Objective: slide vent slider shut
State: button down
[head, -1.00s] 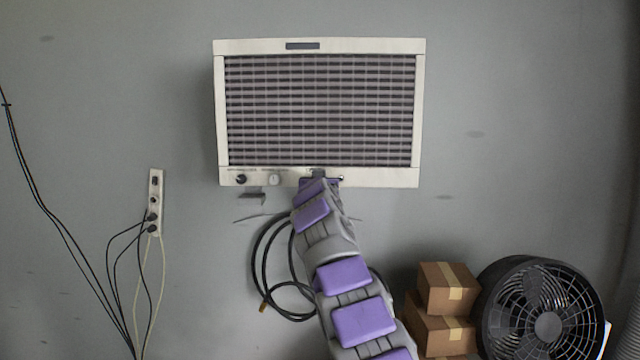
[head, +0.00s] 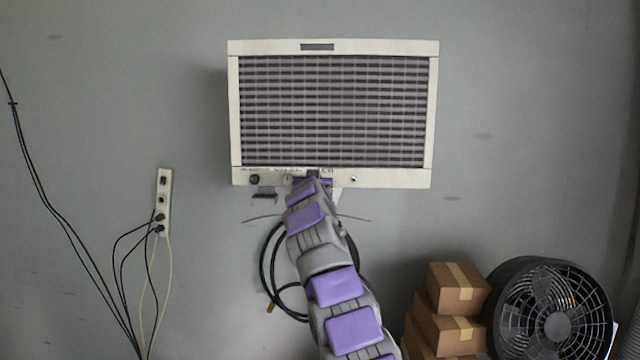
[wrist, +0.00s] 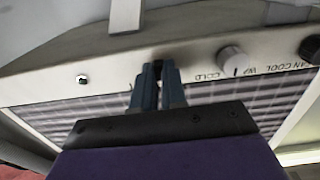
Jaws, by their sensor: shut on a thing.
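The vent slider is on the control strip (head: 390,178) along the bottom of the white wall unit (head: 433,110). My gripper (head: 313,178) reaches up to this strip, right of the knobs, and hides the slider in the head view. In the wrist view, which shows the unit upside down, my gripper's two blue-grey fingers (wrist: 158,80) are close together at the strip. They are shut on a small dark piece, the vent slider (wrist: 157,66), mostly hidden between the fingertips.
A dark knob (head: 254,179) and a white knob (wrist: 233,62) sit on the strip near my gripper. A small round fitting (head: 354,179) is to the right. A coiled black hose (head: 268,270) hangs below. Boxes (head: 455,290) and a fan (head: 550,310) stand lower right.

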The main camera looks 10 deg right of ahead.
jog(key=shift+s+d+r, duration=0.1)
jog(key=shift+d+r, duration=0.05)
jog(key=shift+d, duration=0.3)
jog(key=c, duration=1.3)
grip_release()
jog(key=shift+w+a, duration=0.2)
jog(key=shift+a, duration=0.9)
jog(key=shift+o, duration=0.7)
jog(key=d+b+v, duration=0.1)
jog(key=b+v, duration=1)
jog(key=v, duration=0.6)
jog(key=shift+s, duration=0.25)
